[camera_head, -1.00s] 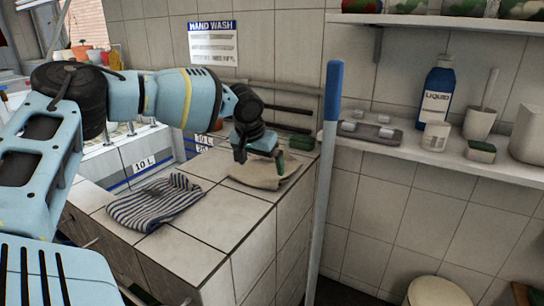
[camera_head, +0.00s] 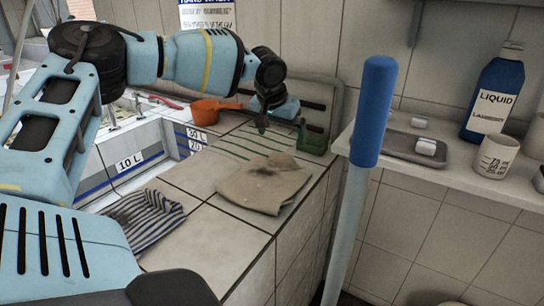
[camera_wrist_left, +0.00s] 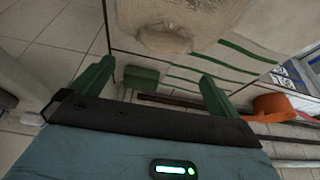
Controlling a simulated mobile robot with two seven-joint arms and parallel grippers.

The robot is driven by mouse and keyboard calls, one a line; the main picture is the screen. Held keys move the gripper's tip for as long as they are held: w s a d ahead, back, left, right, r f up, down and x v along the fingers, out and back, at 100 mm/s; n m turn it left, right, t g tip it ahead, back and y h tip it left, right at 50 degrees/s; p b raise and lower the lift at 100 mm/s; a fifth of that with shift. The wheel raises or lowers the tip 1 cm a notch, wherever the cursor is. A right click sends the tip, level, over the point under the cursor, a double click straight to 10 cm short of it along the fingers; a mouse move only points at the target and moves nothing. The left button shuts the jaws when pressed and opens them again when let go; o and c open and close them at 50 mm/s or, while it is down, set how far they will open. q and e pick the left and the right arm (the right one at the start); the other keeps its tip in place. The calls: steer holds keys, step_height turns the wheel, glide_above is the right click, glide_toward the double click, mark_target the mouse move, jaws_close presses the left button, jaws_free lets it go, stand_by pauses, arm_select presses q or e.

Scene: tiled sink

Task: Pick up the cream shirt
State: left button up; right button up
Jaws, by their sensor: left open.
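The cream shirt (camera_head: 262,188) lies as a flattened, folded cloth on the tiled counter, with a dark shadow or mark on its far part. It also shows at the top of the left wrist view (camera_wrist_left: 200,25). My left gripper (camera_head: 281,122) is open and empty. It hangs past the shirt's far end, over the grooved part of the counter, apart from the cloth. In the left wrist view its two green fingers (camera_wrist_left: 157,74) are spread wide, with no cloth between them. My right gripper is not in view.
A striped cloth (camera_head: 147,217) lies left of the shirt. An orange scoop (camera_head: 207,110) and a green block (camera_head: 312,140) are at the back. A blue-topped pole (camera_head: 372,110) stands right of the counter. A shelf with a liquid bottle (camera_head: 493,95) is at the right.

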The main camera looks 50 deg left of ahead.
mark_target(283, 151)
arm_select(q)
steer(key=shift+f, duration=0.25)
steer(key=shift+x, duration=0.8)
steer(key=shift+a+x, duration=0.2)
steer(key=shift+x, duration=0.95)
steer(key=shift+a+x, duration=0.2)
steer(key=shift+x, duration=0.9)
steer(key=shift+w+f, duration=0.15)
steer(key=shift+f, duration=0.3)
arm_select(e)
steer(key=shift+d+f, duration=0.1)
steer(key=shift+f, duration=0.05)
arm_select(q)
steer(key=c, duration=1.3)
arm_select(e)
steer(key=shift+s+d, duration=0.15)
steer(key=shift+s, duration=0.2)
